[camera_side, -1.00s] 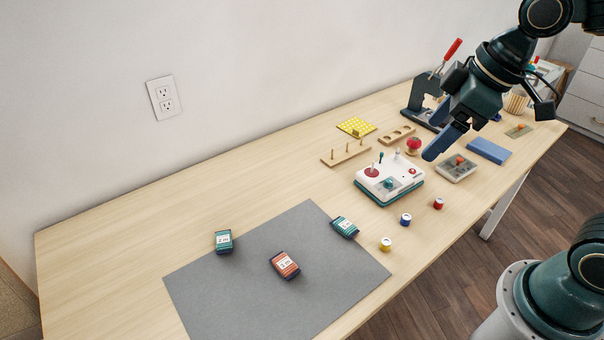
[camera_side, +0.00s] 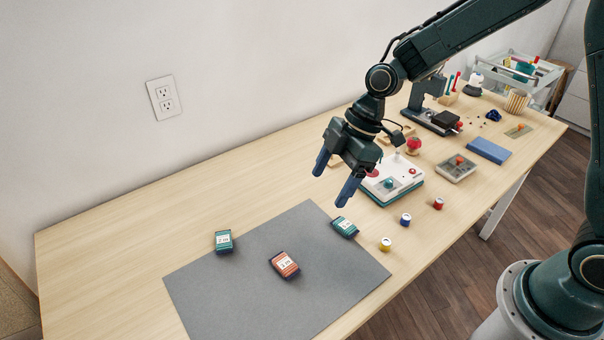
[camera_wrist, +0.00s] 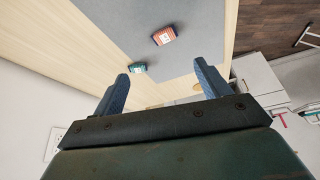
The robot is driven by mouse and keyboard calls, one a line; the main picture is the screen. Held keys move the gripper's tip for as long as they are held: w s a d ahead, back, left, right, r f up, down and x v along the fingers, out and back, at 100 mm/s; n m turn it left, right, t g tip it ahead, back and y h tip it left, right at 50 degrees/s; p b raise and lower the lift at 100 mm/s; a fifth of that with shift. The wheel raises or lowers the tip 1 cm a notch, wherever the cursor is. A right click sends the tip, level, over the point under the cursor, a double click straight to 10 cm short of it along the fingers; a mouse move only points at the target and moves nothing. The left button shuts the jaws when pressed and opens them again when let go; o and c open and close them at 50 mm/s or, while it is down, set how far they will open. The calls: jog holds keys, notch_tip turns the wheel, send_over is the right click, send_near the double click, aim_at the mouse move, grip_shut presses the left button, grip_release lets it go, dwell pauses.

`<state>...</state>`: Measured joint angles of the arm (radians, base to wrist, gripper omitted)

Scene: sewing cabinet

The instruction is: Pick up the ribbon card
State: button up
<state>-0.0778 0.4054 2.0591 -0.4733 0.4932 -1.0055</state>
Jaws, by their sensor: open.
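Three small cards lie flat at the grey mat (camera_side: 320,295), each with a white label too small to read. The orange card (camera_side: 285,264) is on the mat, and it also shows in the wrist view (camera_wrist: 164,36). One teal card (camera_side: 223,241) lies at the mat's wall-side edge; another teal card (camera_side: 345,227) lies near its right corner. One teal card shows in the wrist view (camera_wrist: 138,68); it looks like the wall-side one. My gripper (camera_side: 334,180) is open and empty above the table, higher than the cards, with its fingers pointing down-left.
Yellow (camera_side: 386,243), blue (camera_side: 405,219) and red (camera_side: 438,203) spools stand along the front edge. A white device (camera_side: 400,176) with a teal base is right of my gripper. A black press (camera_side: 430,118) and a blue box (camera_side: 488,150) stand farther back. The table's left part is clear.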

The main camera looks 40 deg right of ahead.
jog(key=w+a+f+n+g+y, duration=0.1)
jog(key=w+a+f+n, duration=0.15)
jog(key=f, duration=0.45)
send_near(285, 262)
jog(key=shift+x, duration=1.65)
jog(key=shift+f, duration=0.15)
jog(key=shift+x, duration=2.5)
jog(key=c, duration=0.8)
